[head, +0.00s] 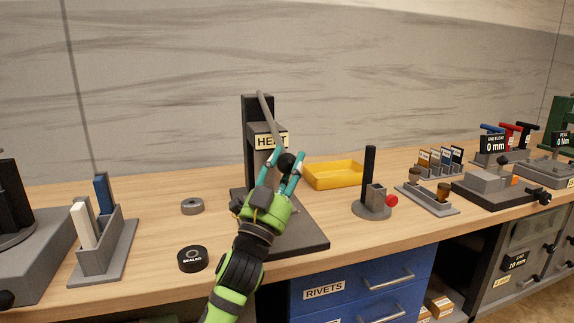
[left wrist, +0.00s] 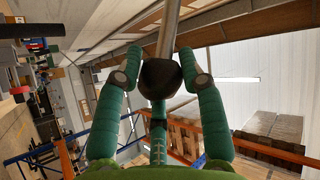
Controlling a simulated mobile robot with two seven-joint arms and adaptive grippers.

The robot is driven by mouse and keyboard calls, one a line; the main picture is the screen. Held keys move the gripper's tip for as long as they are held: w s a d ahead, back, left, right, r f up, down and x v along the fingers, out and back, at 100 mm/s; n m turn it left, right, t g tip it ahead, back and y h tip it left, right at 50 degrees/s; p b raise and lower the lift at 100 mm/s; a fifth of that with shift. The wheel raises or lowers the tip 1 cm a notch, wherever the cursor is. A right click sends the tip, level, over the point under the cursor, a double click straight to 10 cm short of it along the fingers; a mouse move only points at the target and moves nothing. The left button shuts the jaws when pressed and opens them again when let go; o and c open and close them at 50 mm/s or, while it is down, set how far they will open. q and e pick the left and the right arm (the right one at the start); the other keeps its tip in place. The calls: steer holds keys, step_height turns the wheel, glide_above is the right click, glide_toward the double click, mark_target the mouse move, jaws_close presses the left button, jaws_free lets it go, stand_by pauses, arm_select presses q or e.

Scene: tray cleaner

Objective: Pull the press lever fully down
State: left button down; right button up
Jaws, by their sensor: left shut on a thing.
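The press (head: 256,112) is a dark upright column on a flat dark base (head: 308,240), with a partly hidden label reading like "HEAT". Its grey lever (head: 265,107) runs from near the column's top forward and down to a black ball knob (head: 287,160). My left gripper (head: 290,153), green with teal fingers, is shut on the knob. In the left wrist view the knob (left wrist: 160,75) sits between the fingers, with the lever rod (left wrist: 169,30) leading away from it. My gripper and arm hide part of the press's lower front. My right gripper is not in view.
A grey ring (head: 192,207) and a black "SEALED" puck (head: 192,259) lie left of the press. A yellow tray (head: 334,175) stands behind right, and a stand with a red knob (head: 391,201) is to the right. Other fixtures line both bench ends.

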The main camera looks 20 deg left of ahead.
arm_select(q)
steer(key=shift+w+f, duration=0.2)
steer(key=shift+f, duration=0.35)
steer(key=c, duration=1.1)
jaws_free()
steer(key=o, duration=0.3)
steer(key=shift+w, duration=0.15)
steer(key=shift+o, duration=0.2)
steer(key=shift+r, duration=0.15)
steer(key=v, duration=1.2)
